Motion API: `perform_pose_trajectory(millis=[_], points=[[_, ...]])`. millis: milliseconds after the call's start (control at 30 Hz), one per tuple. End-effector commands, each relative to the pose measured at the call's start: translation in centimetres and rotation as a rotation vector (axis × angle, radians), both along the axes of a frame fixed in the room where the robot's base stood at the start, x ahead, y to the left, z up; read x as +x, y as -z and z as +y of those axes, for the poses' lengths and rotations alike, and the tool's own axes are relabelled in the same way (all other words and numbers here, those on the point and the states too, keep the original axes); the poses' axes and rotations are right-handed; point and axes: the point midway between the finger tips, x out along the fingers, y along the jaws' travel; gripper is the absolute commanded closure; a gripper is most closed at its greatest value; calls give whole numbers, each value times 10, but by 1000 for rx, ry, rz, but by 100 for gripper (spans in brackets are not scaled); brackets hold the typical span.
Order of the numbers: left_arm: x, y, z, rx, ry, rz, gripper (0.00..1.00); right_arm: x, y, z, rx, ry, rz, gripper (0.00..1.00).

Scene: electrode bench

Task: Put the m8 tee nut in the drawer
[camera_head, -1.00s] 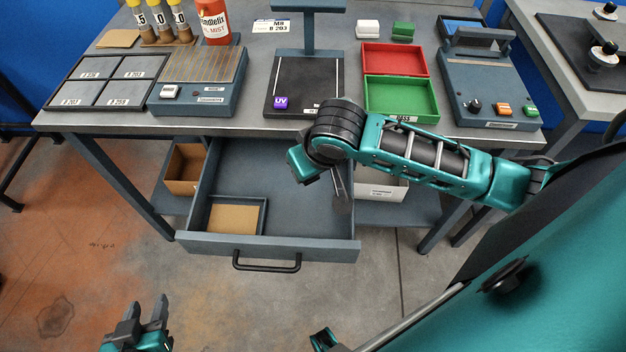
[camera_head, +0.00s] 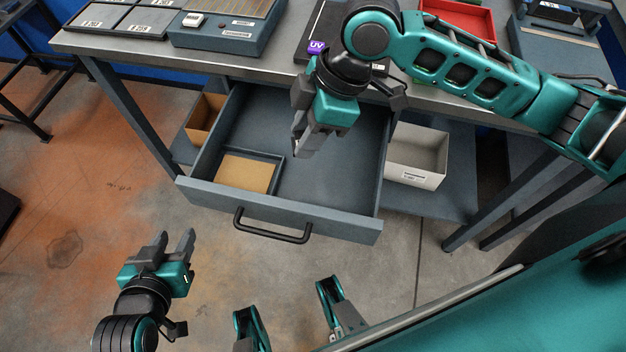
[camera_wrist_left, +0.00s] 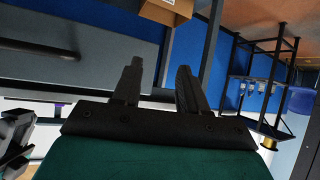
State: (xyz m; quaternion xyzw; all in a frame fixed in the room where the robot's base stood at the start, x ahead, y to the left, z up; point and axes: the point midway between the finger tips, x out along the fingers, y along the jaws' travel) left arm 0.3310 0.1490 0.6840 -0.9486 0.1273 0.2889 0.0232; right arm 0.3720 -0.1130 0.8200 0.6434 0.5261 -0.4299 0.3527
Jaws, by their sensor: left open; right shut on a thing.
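The drawer (camera_head: 330,185) is pulled out under the bench, its front panel and black handle facing me. A small tray with a tan bottom (camera_head: 246,172) sits in its left front corner; the rest of its floor looks bare. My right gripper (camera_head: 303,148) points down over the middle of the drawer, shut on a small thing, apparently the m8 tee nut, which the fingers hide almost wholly. My left gripper (camera_head: 176,241) is open and empty over the floor, in front of the drawer's left end. Its two fingers stand apart in the left wrist view (camera_wrist_left: 160,75).
A white bin (camera_head: 417,160) stands right of the drawer and a cardboard box (camera_head: 205,120) left of it, on the lower shelf. The bench top (camera_head: 140,45) overhangs the drawer's back. A purple UV label (camera_head: 317,45) lies near my right arm.

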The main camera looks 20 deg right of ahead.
Motion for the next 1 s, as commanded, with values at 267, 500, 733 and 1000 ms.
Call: perform_pose_trajectory(millis=[267, 500, 733, 1000], points=[[0, 26, 0, 0, 1, 1, 57, 0, 74, 0, 0, 3, 1, 98], [0, 30, 0, -1, 1, 0, 57, 0, 93, 0, 1, 3, -2, 98], [0, 43, 0, -1, 1, 0, 57, -1, 126, 0, 0, 4, 3, 98], [0, 49, 0, -1, 0, 1, 57, 0, 148, 0, 2, 4, -2, 98]])
